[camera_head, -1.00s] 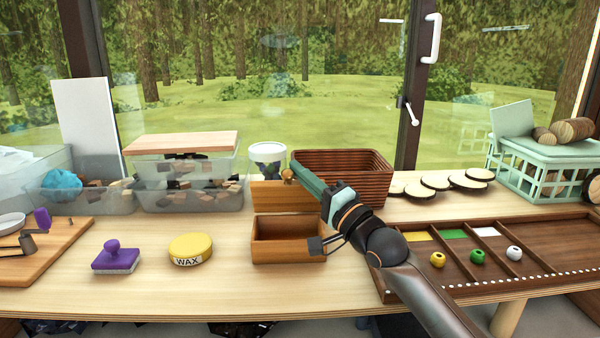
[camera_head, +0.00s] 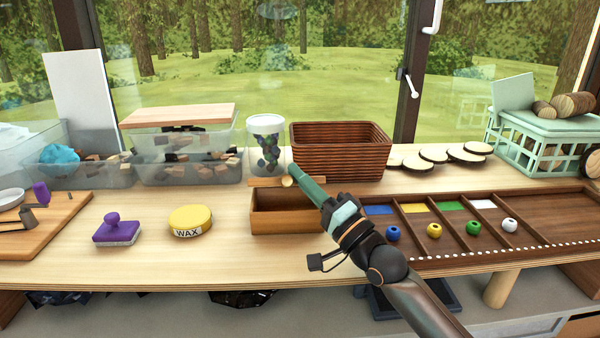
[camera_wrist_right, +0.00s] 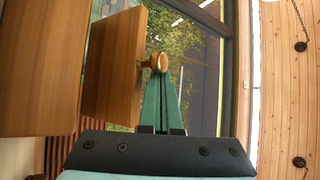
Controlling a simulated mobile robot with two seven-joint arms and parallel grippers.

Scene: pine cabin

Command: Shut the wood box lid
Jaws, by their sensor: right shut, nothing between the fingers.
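The wood box (camera_head: 285,222) stands on the bench with its hollow showing from the front. Its lid (camera_head: 310,182) is at the back and looks nearly edge-on, a thin strip, so it is tilted and the box is open. A round knob (camera_head: 287,182) sits on the lid. My right gripper (camera_head: 293,172) is shut with nothing between its teal fingers, its tips at the knob. In the right wrist view the fingertips (camera_wrist_right: 162,80) are against or very close to the knob (camera_wrist_right: 158,62) on the lid panel (camera_wrist_right: 112,70). My left gripper is not in view.
A jar (camera_head: 266,150) and slatted basket (camera_head: 340,155) stand behind the box. A compartment tray (camera_head: 440,262) lies right. A wax tin (camera_head: 190,221) and purple brush (camera_head: 116,231) stand left, with clear bench between tin and box.

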